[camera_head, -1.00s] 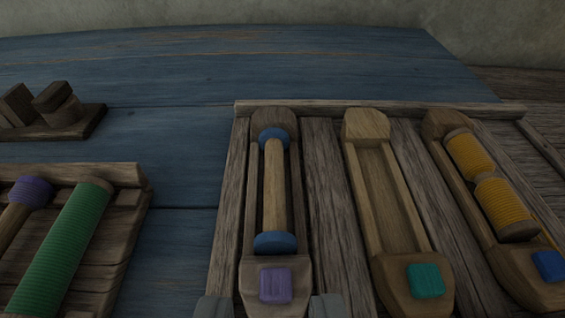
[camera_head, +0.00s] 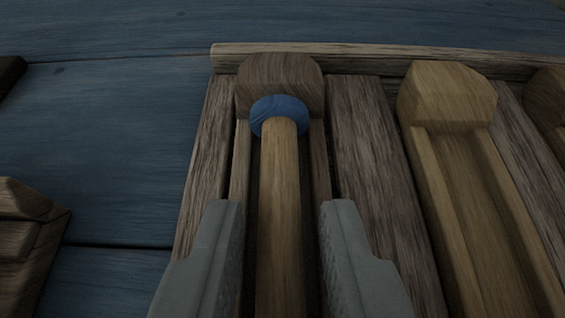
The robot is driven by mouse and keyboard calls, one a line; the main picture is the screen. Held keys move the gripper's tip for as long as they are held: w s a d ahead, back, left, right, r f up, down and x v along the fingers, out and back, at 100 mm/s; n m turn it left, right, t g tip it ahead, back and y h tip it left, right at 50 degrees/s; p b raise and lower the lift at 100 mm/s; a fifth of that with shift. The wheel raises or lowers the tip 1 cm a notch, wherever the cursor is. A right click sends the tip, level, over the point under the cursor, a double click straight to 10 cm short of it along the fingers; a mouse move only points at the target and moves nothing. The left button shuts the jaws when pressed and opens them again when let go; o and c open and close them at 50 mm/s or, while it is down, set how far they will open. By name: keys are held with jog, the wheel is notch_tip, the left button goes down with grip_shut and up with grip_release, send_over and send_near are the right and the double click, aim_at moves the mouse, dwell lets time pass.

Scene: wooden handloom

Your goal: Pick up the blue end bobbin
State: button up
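The blue end bobbin (camera_head: 280,190) has a bare wooden shaft and a blue end disc at its far end. It lies lengthwise in the left wooden shuttle (camera_head: 278,75). Its near end is out of view below the picture. My gripper (camera_head: 281,225) is open, with one grey finger on each side of the shaft. A gap shows between each finger and the shaft. The fingers overlap the shuttle's side walls in the picture; I cannot tell whether they touch them.
An empty, lighter shuttle (camera_head: 450,100) lies to the right, with part of another at the right edge. The shuttles sit on a wooden tray with a raised back rim (camera_head: 400,60). Part of another wooden tray (camera_head: 30,230) is at the left. The blue table (camera_head: 120,130) between is bare.

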jog(key=shift+w+f, duration=0.15)
jog(key=shift+f, duration=0.2)
jog(key=shift+a+f, duration=0.1)
jog(key=shift+a, duration=0.05)
grip_shut()
